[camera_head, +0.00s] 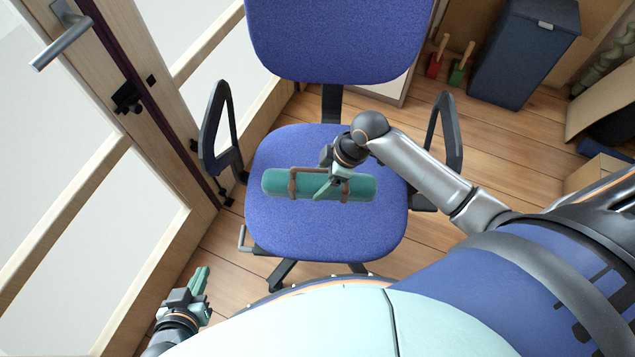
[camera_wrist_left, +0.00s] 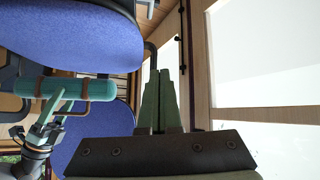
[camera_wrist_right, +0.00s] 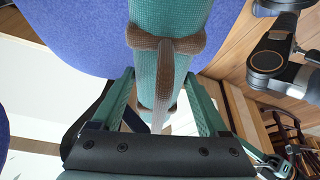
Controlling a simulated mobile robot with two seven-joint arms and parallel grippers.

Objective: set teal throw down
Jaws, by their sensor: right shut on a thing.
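My left gripper (camera_head: 202,280) is shut and empty, low at the left, away from the chair.
The chair's backrest (camera_head: 340,40) rises behind the seat, with black armrests at the left (camera_head: 207,125) and right (camera_head: 450,130). A glazed door (camera_head: 100,200) stands at the left. A dark bin (camera_head: 522,55) and red and green hand tools (camera_head: 436,65) are at the back right.

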